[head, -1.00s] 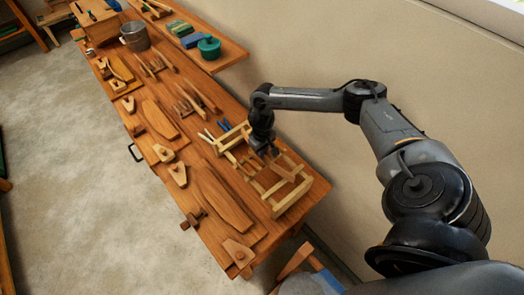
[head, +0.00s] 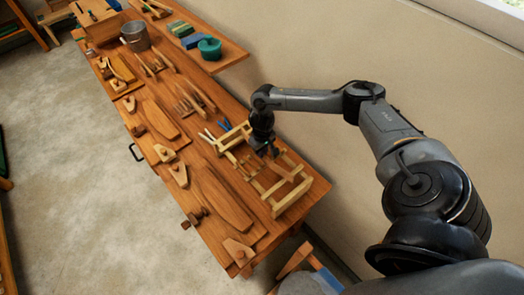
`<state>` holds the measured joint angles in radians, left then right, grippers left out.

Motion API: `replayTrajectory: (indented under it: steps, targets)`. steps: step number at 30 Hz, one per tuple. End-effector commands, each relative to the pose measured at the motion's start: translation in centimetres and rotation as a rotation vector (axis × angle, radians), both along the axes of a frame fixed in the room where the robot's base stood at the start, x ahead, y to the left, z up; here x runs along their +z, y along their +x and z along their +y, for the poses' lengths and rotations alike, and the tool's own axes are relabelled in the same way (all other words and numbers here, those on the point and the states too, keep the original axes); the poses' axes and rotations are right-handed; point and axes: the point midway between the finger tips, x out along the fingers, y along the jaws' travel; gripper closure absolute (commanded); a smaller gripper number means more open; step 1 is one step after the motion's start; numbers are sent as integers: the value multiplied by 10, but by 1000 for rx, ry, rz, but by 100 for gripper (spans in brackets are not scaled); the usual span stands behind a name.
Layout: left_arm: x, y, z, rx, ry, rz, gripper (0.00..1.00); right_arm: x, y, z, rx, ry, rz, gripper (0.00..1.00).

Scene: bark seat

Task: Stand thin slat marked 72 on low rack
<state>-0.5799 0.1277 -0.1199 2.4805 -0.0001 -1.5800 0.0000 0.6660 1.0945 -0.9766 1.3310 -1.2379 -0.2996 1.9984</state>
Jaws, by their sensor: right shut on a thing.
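My right gripper (head: 266,150) points down over the pale wooden rack (head: 291,194) near the right end of the long bench. It is shut on a thin wooden slat, which is mostly hidden by the gripper and blends with the rack's bars. I cannot read any number on it. I cannot tell whether the slat touches the rack. My left gripper is not in view.
The wooden bench (head: 213,222) carries several planes and shaped wooden pieces along its front. Blue-handled tools (head: 223,125) lie left of the gripper. A metal bucket (head: 135,36) stands farther back.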

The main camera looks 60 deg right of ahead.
Motion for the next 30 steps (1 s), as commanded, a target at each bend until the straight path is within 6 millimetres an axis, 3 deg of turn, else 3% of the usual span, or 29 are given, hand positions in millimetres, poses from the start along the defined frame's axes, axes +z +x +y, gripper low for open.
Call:
replayTrajectory:
  steps: [16, 17, 22, 30]
  targets:
    - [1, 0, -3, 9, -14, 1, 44, -6, 0, 0, 0, 0, 1, 100]
    - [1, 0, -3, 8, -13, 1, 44, -6, 0, 0, 0, 0, 1, 87]
    - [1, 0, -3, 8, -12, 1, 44, -6, 0, 0, 0, 0, 1, 61]
    - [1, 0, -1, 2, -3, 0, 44, -6, 0, 0, 0, 0, 1, 60]
